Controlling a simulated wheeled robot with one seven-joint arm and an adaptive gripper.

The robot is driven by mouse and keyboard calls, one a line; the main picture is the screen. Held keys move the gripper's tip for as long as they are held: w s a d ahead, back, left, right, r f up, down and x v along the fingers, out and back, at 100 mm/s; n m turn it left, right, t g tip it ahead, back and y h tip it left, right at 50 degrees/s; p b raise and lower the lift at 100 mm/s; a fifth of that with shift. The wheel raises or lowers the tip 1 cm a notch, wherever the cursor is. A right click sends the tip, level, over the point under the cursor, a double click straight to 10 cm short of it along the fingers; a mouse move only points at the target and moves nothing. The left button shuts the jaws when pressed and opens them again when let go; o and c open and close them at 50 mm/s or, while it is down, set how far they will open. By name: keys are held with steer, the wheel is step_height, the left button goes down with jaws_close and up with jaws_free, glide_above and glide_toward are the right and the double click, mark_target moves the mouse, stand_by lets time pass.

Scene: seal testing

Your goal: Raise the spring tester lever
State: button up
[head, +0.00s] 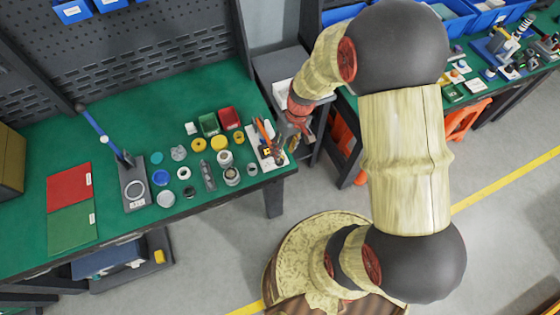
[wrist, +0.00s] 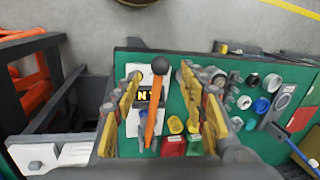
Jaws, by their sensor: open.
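In the wrist view part of the blue lever (wrist: 301,156) shows at the lower right edge. My gripper (head: 287,138) is over the table's right end, far to the right of the lever. In the wrist view my gripper (wrist: 160,74) is open, with no object clearly held between the fingers.
Below my gripper, a white tray (head: 266,158) holds tools, including an orange-handled one (wrist: 151,125). Several rings, cups and a red bin (head: 229,118) stand between my gripper and the tester. Red and green mats (head: 71,228) lie left of it. A pegboard backs the table.

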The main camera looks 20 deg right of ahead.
mark_target(281, 160)
steer(key=x, duration=0.7)
steer(key=shift+f+b, duration=0.2)
steer(key=shift+b, duration=0.2)
steer(key=shift+c, duration=0.3)
jaws_close()
